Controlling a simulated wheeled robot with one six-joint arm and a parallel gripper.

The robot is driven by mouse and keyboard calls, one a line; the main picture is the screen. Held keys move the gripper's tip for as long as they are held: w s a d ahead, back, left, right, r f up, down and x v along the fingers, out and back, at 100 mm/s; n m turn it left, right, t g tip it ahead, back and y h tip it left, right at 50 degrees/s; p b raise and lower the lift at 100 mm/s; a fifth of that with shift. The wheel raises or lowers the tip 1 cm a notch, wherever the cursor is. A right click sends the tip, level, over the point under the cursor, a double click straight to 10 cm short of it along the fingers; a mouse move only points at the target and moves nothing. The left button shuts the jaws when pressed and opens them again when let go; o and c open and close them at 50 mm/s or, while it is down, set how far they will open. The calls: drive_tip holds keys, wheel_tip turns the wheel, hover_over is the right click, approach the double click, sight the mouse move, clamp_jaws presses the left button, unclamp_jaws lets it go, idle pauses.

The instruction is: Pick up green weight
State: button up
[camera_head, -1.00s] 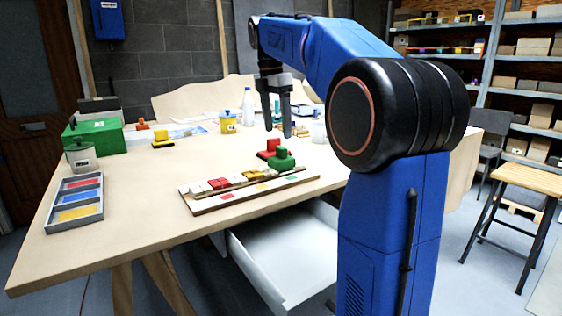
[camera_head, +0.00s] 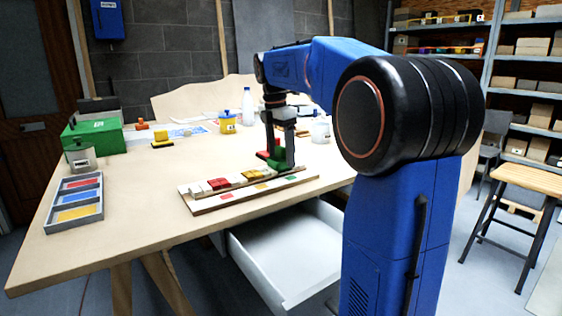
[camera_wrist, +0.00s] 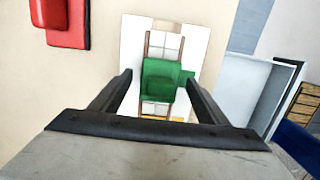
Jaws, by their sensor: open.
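The green weight (camera_wrist: 160,80) is a green block with a raised knob. In the wrist view it lies between the two open fingers of my gripper (camera_wrist: 158,85), near their tips. In the head view the green weight (camera_head: 276,161) is at the back right end of the mosaic panel (camera_head: 221,205), largely hidden behind my gripper (camera_head: 282,160). My gripper points down over it, with the fingers around its sides. I cannot tell whether the fingers touch it.
A red weight (camera_wrist: 66,22) lies close by on the left in the wrist view. A tray of coloured tiles (camera_head: 46,222) and a green box (camera_head: 95,136) are on the table's left. An open drawer (camera_head: 290,255) is below the front edge.

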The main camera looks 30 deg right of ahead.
drive_tip(key=c, duration=1.6)
